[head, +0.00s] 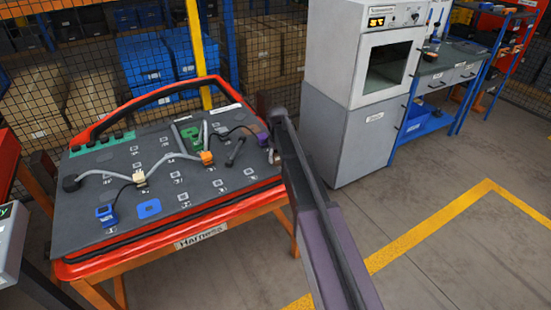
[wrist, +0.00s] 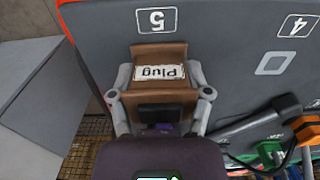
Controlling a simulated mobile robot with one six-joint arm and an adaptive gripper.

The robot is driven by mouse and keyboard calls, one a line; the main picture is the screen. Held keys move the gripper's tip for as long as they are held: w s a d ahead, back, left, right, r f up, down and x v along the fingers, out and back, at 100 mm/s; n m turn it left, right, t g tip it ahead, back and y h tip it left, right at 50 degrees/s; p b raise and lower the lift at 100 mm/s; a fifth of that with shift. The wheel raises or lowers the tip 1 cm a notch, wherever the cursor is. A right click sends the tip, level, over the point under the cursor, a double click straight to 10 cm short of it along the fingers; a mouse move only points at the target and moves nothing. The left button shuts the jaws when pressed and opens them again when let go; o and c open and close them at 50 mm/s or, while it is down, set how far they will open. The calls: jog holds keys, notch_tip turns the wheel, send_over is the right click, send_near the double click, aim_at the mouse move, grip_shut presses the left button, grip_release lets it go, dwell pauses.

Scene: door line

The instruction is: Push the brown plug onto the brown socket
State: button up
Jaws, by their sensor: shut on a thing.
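In the wrist view the brown plug (wrist: 152,88), with a white "Plug" label, is between my gripper's two grey fingers (wrist: 160,92), which are shut on it. It is over the dark board beside the tile marked 5. A brown strip shows at the plug's far end; I cannot tell whether it is the brown socket or part of the plug, nor whether the plug touches a socket. In the head view my gripper (head: 273,155) is at the board's right edge, and my arm hides the plug and any brown socket there.
The dark board (head: 125,200) lies in a red frame on an orange stand. On it are a blue plug (head: 106,214), an orange connector (head: 206,158), a green part (head: 190,136), a purple connector (head: 262,139) and grey cables. A grey cabinet (head: 365,140) stands right of the board.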

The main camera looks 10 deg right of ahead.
jog(key=shift+r, duration=0.1)
jog(key=shift+s+r, duration=0.1)
jog(key=shift+r, duration=0.05)
dwell(0.3)
jog(key=shift+r+p, duration=0.2)
jog(key=shift+p, duration=0.15)
jog(key=shift+f, duration=0.15)
jog(key=o, duration=0.6)
jog(key=c, duration=0.6)
jog(key=shift+r+p, duration=3.65)
jog(key=shift+r, duration=0.05)
